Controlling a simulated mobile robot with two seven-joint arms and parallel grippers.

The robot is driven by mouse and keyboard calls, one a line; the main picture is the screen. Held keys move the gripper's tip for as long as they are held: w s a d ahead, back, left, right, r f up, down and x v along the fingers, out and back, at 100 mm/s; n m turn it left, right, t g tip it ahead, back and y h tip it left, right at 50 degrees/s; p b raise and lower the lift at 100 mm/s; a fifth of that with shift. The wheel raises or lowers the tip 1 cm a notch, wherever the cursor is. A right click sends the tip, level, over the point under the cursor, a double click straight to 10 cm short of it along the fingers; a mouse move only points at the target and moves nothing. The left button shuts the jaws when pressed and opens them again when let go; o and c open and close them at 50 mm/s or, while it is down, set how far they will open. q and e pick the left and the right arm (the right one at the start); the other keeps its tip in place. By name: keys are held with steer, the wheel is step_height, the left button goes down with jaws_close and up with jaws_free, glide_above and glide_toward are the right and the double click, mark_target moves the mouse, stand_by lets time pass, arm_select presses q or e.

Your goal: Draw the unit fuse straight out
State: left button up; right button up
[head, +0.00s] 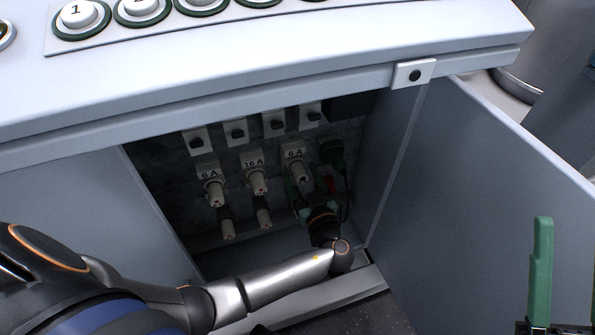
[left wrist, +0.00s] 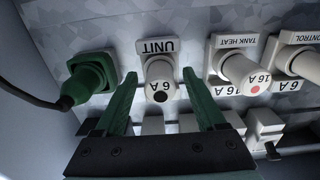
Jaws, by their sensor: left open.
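The unit fuse (head: 297,166) is the rightmost of the labelled fuses inside the open cabinet. In the left wrist view the unit fuse (left wrist: 160,82) is a cream cylinder marked 6 A with a dark end, seated at its upside-down UNIT label. My left gripper (head: 312,190) reaches into the cabinet. In the left wrist view the left gripper (left wrist: 160,78) is open, its green fingers on either side of the fuse with gaps visible. My right gripper (head: 543,265) shows only in part at the lower right edge, outside the cabinet; its opening cannot be judged.
A green plug with a cable (left wrist: 90,82) sits close beside the unit fuse. The tank heat fuse (left wrist: 240,75) is on its other side, with the control fuse (left wrist: 300,62) beyond. White switch blocks (head: 236,132) line the row above. The cabinet door (head: 490,190) stands open at right.

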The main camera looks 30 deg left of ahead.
mark_target(303, 180)
arm_select(q)
steer(key=shift+c, duration=0.2)
jaws_close()
stand_by(0.6)
steer(key=shift+d, duration=0.1)
steer(key=shift+b+v, duration=0.3)
steer(key=shift+v, duration=2.65)
steer(key=shift+s, duration=0.1)
